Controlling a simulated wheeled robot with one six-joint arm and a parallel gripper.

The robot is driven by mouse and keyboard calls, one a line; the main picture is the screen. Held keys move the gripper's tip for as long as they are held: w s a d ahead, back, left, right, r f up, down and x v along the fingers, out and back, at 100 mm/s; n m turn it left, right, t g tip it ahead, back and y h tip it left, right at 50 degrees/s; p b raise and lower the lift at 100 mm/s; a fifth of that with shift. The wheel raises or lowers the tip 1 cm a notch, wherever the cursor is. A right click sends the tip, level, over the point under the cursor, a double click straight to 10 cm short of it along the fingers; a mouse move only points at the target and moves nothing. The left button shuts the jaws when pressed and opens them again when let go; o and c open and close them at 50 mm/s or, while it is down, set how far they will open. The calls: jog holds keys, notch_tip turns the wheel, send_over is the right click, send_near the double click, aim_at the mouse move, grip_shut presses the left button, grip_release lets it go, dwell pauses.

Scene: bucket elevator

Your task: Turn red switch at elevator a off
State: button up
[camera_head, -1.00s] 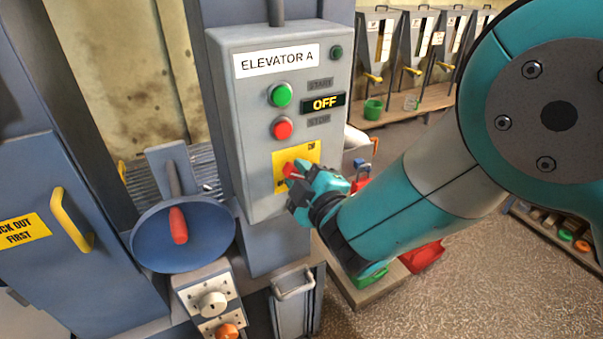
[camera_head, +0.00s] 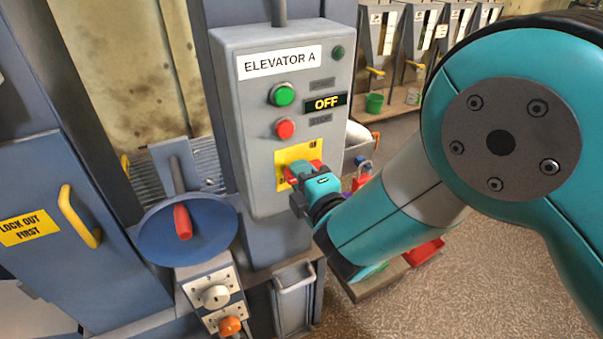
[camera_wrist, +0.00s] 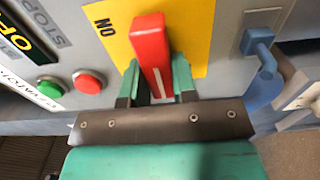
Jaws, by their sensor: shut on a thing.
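The red switch (camera_wrist: 151,50) is a rotary handle with a white line, on a yellow plate (camera_wrist: 196,32) marked ON in the wrist view. My gripper (camera_wrist: 157,82) is shut on the handle, one teal finger on each side. In the head view the switch (camera_head: 288,175) is low on the grey ELEVATOR A box (camera_head: 240,120), partly hidden by my gripper (camera_head: 298,177). The box's display (camera_head: 325,103) reads OFF. The ON mark is near the handle, but I cannot tell exactly which mark the handle points to.
Above the plate are a green start button (camera_head: 283,94) and a red stop button (camera_head: 285,129). A blue round plate with a red-gripped lever (camera_head: 183,222) and a cabinet with a yellow handle (camera_head: 80,216) stand left.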

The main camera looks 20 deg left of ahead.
dwell(0.3)
jog(key=o, duration=0.9)
jog(key=shift+s+f, duration=0.1)
jog(key=shift+b+v, duration=8.65)
jog(key=shift+b, duration=0.75)
